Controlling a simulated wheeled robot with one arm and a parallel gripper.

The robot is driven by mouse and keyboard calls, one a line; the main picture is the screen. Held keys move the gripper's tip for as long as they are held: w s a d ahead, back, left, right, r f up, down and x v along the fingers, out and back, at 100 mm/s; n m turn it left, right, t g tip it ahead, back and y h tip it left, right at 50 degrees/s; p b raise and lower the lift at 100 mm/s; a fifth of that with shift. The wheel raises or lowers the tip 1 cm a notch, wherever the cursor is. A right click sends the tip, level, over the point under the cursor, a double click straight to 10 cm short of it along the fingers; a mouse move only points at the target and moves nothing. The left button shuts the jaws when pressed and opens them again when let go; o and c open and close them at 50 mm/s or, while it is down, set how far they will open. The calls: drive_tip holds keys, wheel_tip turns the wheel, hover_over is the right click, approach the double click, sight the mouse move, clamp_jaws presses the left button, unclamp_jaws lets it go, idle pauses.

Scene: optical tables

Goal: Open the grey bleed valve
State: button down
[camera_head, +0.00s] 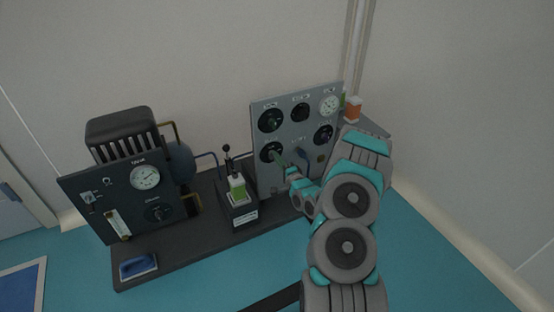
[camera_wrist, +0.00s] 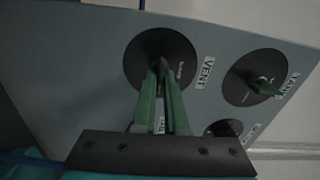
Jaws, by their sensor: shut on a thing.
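A grey upright panel (camera_head: 292,113) carries several round black dials and a gauge. My gripper (camera_head: 277,157) is at the lower left dial (camera_head: 266,152) of this panel. In the wrist view, this dial (camera_wrist: 149,45) is black and labelled VENT. My gripper's green fingers (camera_wrist: 163,72) point at its centre and are shut on its small handle, which they mostly hide. I see no label reading "bleed", and the handle's colour is hard to tell.
A second black dial labelled TANK (camera_wrist: 243,92) with a green handle is close by. A dark pump unit (camera_head: 88,190) with a gauge stands at left. An orange-capped jar (camera_head: 353,109) is behind the panel.

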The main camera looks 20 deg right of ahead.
drive_tip(key=shift+m, duration=0.4)
drive_tip(key=c, duration=1)
unclamp_jaws()
drive_tip(key=shift+o, duration=0.2)
drive_tip(key=shift+s, duration=0.1)
drive_tip(key=s, duration=0.7)
drive_tip(key=shift+s+d, duration=0.15)
drive_tip(key=shift+s, duration=0.15)
